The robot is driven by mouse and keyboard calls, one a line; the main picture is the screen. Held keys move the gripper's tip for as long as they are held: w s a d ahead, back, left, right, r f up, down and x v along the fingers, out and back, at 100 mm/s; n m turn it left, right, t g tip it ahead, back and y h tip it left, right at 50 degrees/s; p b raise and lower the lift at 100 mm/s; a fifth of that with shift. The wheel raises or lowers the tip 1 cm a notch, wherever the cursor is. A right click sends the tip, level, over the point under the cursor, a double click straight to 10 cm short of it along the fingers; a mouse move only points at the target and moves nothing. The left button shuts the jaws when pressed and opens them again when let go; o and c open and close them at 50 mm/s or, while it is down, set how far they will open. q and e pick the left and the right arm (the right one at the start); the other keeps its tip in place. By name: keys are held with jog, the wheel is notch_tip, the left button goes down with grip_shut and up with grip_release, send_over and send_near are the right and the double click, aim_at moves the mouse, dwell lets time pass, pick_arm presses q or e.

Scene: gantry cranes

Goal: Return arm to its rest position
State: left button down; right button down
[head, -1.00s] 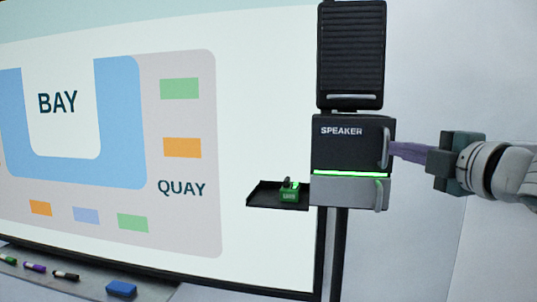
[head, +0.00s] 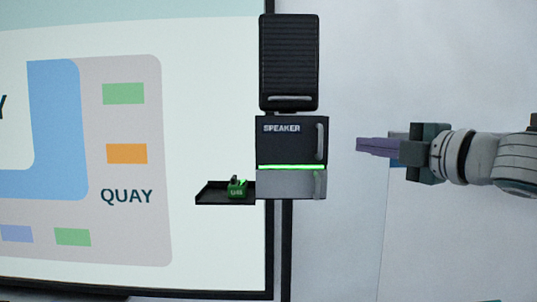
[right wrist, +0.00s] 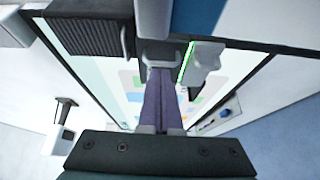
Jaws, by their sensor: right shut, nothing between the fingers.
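My right gripper (head: 362,145) comes in from the right in the head view, with its purple fingers shut and empty. It is apart from the speaker cabinet (head: 280,141), to the right of its door handle (head: 320,137). The closed fingers (right wrist: 162,100) also show in the right wrist view, pointing away toward the cabinet. My left gripper is not in view.
A black louvred box (head: 289,60) stands above the cabinet. A small black shelf (head: 212,194) on its left holds a green object (head: 237,189). A large board (head: 215,240) fills the left. Bare wall lies around my right arm.

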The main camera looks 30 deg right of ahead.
jog(key=s+a+f+m+g+h+p, duration=0.1)
jog(key=s+a+f+m+g+p, duration=0.15)
jog(key=s+f+m+g, duration=0.35)
jog(key=s+a+f+m+g+h+p, duration=0.2)
jog(key=s+f+m+p, duration=0.15)
jog(key=s+f, duration=0.4)
jog(key=s+a+f+m+g+y+p, duration=0.1)
jog(key=s+a+m+g+y, duration=0.1)
jog(key=s+a, duration=0.4)
jog(key=s+a+f+m+g+y+p, duration=0.1)
jog(key=s+a, duration=0.5)
jog(key=a, duration=0.6)
jog(key=f+m+g+y, duration=0.1)
jog(key=m+g, duration=0.1)
jog(key=g, duration=0.1)
jog(key=shift+a+p, duration=0.35)
jog(key=shift+m, duration=0.25)
jog(key=shift+d, duration=0.1)
